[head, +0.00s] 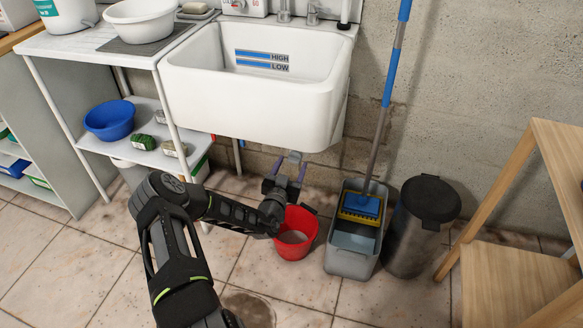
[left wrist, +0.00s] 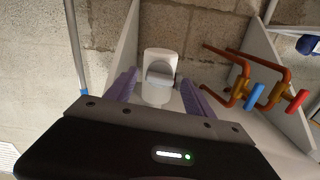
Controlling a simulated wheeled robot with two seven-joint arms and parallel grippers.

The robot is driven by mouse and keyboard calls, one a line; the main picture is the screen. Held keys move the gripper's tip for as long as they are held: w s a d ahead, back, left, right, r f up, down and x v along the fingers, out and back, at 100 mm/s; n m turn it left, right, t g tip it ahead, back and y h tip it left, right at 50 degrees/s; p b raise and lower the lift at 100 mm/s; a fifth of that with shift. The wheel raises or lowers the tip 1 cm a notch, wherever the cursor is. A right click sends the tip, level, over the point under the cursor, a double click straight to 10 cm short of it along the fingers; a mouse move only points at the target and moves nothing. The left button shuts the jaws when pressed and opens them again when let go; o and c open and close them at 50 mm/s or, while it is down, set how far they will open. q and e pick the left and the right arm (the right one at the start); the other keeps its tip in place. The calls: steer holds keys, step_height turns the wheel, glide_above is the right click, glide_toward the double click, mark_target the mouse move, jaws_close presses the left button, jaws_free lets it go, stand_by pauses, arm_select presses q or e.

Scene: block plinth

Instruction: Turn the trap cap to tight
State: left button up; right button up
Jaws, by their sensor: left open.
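The trap (left wrist: 160,62) hangs under the white sink as a pale cylinder, with a grey winged cap (left wrist: 160,77) at its near end. In the head view a small grey part of it (head: 294,157) shows just below the sink. My left gripper (head: 290,172) is under the sink, its two purple fingers apart. In the left wrist view the open fingers (left wrist: 160,82) lie on either side of the cap, with gaps visible on both sides. How far the fingertips are from the cap in depth is hard to tell. My right gripper is not in view.
A red bucket (head: 296,243) stands on the floor below my left gripper. The sink (head: 250,100) is close above. Copper pipes with blue and red valve handles (left wrist: 256,96) are at right in the wrist view. A grey mop bucket (head: 350,262) and dark bin (head: 412,235) stand right.

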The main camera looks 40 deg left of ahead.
arm_select(q)
steer(key=shift+w, duration=0.15)
steer(key=shift+c, duration=0.4)
jaws_close()
